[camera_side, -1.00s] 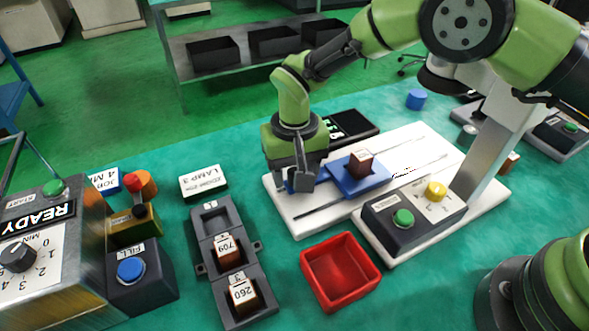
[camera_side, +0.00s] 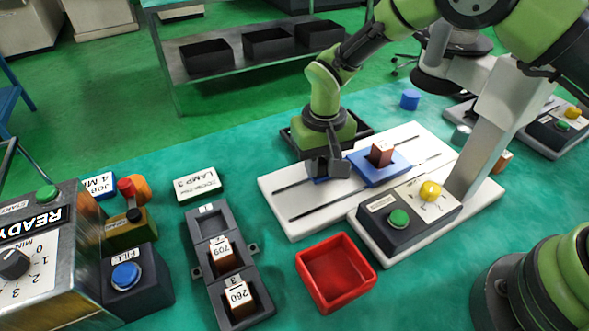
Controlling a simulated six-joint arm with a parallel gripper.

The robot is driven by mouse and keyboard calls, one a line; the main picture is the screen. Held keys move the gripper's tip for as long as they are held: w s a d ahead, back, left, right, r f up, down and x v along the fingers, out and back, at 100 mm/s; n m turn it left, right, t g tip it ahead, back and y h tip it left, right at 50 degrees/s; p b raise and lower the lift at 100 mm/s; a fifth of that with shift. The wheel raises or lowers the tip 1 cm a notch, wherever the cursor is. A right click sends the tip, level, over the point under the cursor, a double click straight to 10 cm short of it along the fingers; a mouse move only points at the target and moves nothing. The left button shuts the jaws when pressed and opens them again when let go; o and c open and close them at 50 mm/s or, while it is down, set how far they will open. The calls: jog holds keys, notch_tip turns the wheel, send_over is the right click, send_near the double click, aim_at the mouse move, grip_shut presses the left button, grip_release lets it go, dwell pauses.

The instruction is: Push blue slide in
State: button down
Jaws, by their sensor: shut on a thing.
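The blue slide (camera_side: 378,172) is a flat blue plate on the white base (camera_side: 295,218) with dark rail slots. A brown block (camera_side: 380,154) stands on top of it. My gripper (camera_side: 328,172) is at the slide's left end, pointing down, shut on a small blue part of it that shows beside the fingers. The fingers hide most of that part. The slide sits near the middle of the rails.
A dark box with a green button (camera_side: 398,218) and a yellow knob (camera_side: 430,190) stands in front of the rails. A red tray (camera_side: 337,272) is nearer the camera. A grey rack (camera_side: 208,222) holds two labelled brown blocks. A grey column (camera_side: 492,125) rises at the right.

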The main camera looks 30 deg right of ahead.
jog(key=d, duration=0.5)
jog(key=shift+w+d, duration=0.1)
jog(key=shift+d, duration=0.2)
jog(key=c, duration=0.9)
grip_release()
jog(key=shift+a, duration=0.1)
notch_tip(320, 180, up, 10)
